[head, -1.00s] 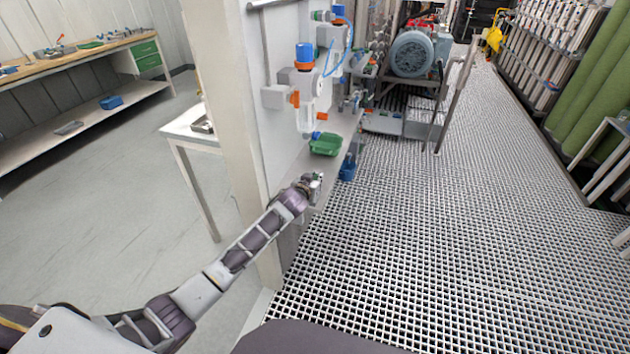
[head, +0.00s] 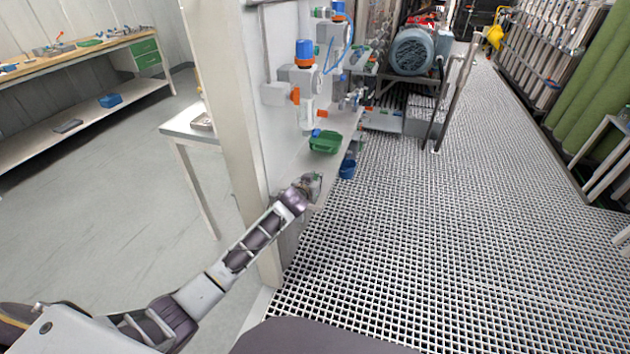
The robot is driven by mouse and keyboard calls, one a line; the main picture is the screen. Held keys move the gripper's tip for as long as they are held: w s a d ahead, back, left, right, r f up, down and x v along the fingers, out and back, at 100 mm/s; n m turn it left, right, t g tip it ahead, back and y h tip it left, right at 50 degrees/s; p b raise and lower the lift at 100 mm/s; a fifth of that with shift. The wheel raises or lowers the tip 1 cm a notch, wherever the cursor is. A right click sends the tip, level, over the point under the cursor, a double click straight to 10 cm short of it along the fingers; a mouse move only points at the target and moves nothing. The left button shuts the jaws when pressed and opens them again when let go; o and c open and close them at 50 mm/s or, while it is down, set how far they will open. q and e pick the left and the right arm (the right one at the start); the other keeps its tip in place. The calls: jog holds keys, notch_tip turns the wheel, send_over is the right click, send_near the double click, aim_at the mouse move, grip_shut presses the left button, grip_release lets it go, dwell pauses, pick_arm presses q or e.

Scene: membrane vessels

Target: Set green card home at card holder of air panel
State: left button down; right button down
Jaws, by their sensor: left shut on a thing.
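My left gripper (head: 313,182) is at the near end of the narrow shelf below the air panel (head: 277,60). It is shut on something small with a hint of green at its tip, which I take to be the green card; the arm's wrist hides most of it. The air panel carries filter units with blue caps and orange parts (head: 303,75). I cannot make out the card holder at this size. My right gripper is not in view.
A green tray (head: 325,141) sits on the shelf (head: 312,160) beyond the gripper. A blue cup (head: 347,168) hangs at the shelf's outer edge. A pale post (head: 226,120) stands left of the panel. The grating floor (head: 450,230) at right is clear.

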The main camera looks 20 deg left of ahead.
pick_arm(q)
jog(key=shift+f, duration=0.15)
dwell(0.3)
jog(key=c, duration=1.6)
grip_release()
jog(key=o, duration=0.3)
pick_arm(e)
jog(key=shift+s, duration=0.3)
pick_arm(q)
jog(key=v, duration=1.2)
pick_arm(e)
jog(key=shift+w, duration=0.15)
